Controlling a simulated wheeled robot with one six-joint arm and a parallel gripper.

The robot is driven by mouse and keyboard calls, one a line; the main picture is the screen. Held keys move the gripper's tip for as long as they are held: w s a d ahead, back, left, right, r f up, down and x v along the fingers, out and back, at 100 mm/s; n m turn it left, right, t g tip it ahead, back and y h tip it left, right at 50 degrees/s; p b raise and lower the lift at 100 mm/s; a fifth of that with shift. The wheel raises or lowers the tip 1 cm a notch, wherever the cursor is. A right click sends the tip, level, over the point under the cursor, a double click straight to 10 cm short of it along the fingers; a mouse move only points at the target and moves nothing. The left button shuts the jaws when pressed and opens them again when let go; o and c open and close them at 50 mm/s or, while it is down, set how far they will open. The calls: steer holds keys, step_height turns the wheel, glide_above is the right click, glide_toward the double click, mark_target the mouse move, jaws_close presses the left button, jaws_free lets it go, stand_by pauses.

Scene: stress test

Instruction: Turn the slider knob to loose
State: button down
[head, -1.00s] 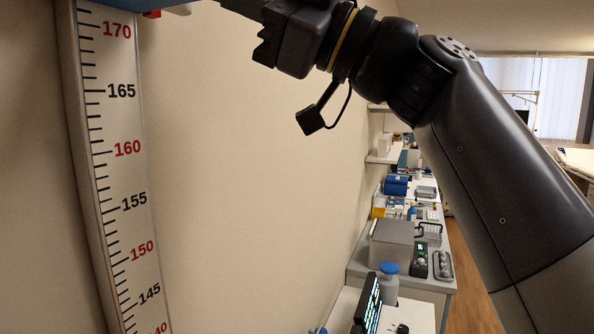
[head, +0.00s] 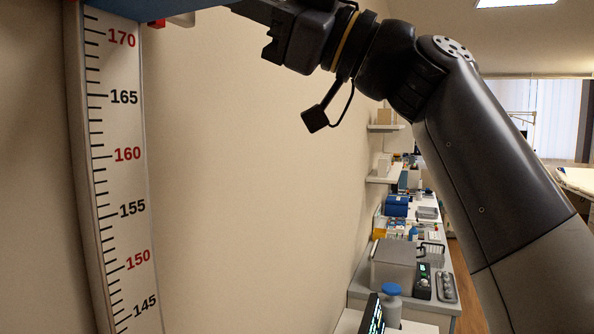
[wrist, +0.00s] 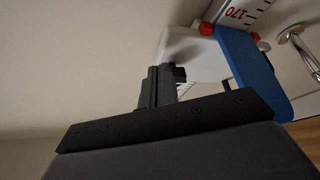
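A height scale (head: 120,182) with red and black numbers stands against the wall at the left of the head view. At its top is a slider with a blue headpiece (head: 150,6); a red part (head: 156,22) and a pale block show beneath it, cut by the frame edge. In the wrist view the slider has a white block (wrist: 200,55), the blue headpiece (wrist: 250,70), a red knob (wrist: 206,29) and a second red piece (wrist: 256,38). My gripper (wrist: 163,82) has its fingers close together, beside the white block. Contact is unclear, and no object shows between them.
A metal fitting (wrist: 298,45) is on the wall right of the slider in the wrist view. A counter (head: 440,305) with several devices and bottles runs along the wall, below shelves (head: 386,128). The wall (head: 250,170) right of the scale is bare.

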stand_by(0.3)
steer(key=s+d+b, duration=0.2)
steer(key=d+b, duration=0.1)
steer(key=d, duration=0.2)
steer(key=shift+d+f, duration=0.25)
steer(key=shift+d, duration=0.1)
stand_by(0.5)
